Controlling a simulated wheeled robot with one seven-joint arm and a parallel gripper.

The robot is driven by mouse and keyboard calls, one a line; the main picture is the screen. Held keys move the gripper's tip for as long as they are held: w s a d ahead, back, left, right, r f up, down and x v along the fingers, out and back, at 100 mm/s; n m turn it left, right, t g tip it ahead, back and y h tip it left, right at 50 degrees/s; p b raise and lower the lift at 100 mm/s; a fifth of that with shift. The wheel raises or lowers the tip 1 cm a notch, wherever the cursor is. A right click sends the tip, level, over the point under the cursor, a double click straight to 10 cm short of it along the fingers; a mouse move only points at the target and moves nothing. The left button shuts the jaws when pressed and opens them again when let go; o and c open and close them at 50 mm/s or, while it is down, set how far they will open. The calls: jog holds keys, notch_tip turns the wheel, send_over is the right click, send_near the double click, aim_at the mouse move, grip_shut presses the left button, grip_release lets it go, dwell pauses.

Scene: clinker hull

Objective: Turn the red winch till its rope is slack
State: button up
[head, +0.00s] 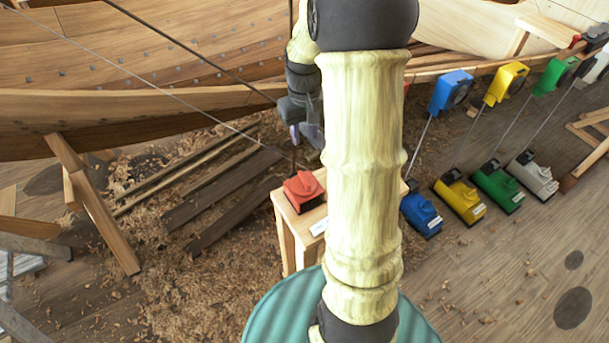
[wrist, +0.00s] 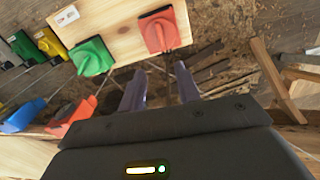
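The red winch (head: 304,190) sits on a wooden stand (head: 291,223), left of my arm in the head view. In the wrist view the red winch (wrist: 158,32) is at the top, just beyond the fingers. My gripper (head: 306,137) is above and behind the winch, apart from it. In the wrist view its two purple fingers (wrist: 158,86) are spread with nothing between them. Straight, thin ropes (head: 200,98) run toward the upper left; where they join the winch is partly hidden by my wrist.
A green winch (wrist: 92,57) shares the stand in the wrist view; my arm hides it in the head view. Blue (head: 420,214), yellow (head: 460,199), green (head: 498,186) and grey (head: 532,175) winches stand to the right. The wooden hull (head: 150,50) and its prop (head: 102,217) are left.

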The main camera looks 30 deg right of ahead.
aim_at(304, 177)
notch_tip(304, 177, down, 17)
jog(key=shift+f+p, duration=0.1)
jog(key=shift+p, duration=0.55)
grip_shut()
